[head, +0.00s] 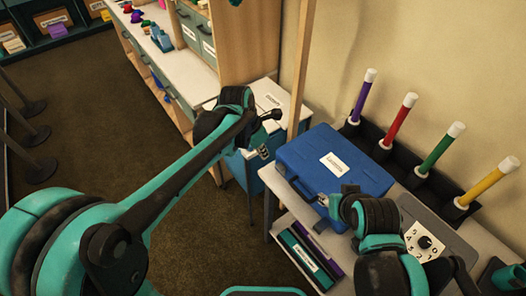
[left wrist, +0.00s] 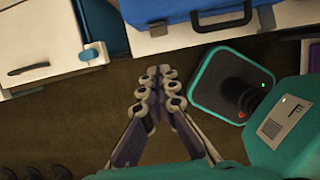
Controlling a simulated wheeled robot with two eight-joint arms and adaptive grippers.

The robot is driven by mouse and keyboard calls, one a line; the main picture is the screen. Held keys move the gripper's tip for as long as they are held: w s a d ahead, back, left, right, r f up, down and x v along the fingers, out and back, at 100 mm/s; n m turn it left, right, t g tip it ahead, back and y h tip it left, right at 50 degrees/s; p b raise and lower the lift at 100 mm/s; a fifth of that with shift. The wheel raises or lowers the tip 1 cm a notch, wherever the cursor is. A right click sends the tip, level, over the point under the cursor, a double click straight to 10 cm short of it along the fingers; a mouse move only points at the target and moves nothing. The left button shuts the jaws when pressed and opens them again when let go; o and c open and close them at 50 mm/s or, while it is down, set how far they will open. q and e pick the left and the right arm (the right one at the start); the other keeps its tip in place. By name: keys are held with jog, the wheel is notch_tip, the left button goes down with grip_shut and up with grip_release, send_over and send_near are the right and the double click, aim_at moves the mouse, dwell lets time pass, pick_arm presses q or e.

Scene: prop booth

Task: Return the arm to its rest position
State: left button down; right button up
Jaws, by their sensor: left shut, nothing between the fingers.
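My left arm reaches in from the left in the head view. Its gripper (head: 264,152) is small there, beside the teal cabinet and left of the blue case (head: 332,160). In the left wrist view the left gripper (left wrist: 160,72) has its fingers together, with nothing between them, over the dark floor. The blue case also shows at the top of that view (left wrist: 190,10), apart from the fingertips. My right arm comes in from the lower right. Its gripper (head: 323,199) seems to be near the case's front edge, too small to read.
The case lies on a pale shelf unit (head: 272,178) holding binders (head: 305,258). Purple (head: 362,97), red (head: 399,120), green (head: 436,150) and yellow (head: 485,185) sticks stand behind it. A wooden post (head: 300,60) rises nearby. Open carpet (head: 95,125) lies left.

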pick_arm(q)
jog(key=s+a+r+m+t+y, duration=0.1)
jog(key=s+a+m+t, duration=0.4)
jog(key=s+a+m, duration=1.1)
jog(key=m+y, duration=0.1)
jog(key=m, duration=0.8)
jog(key=shift+s+a+r+m+y, duration=0.25)
jog(key=shift+a+r+m+y, duration=0.05)
jog(key=shift+r, duration=0.05)
dwell(0.5)
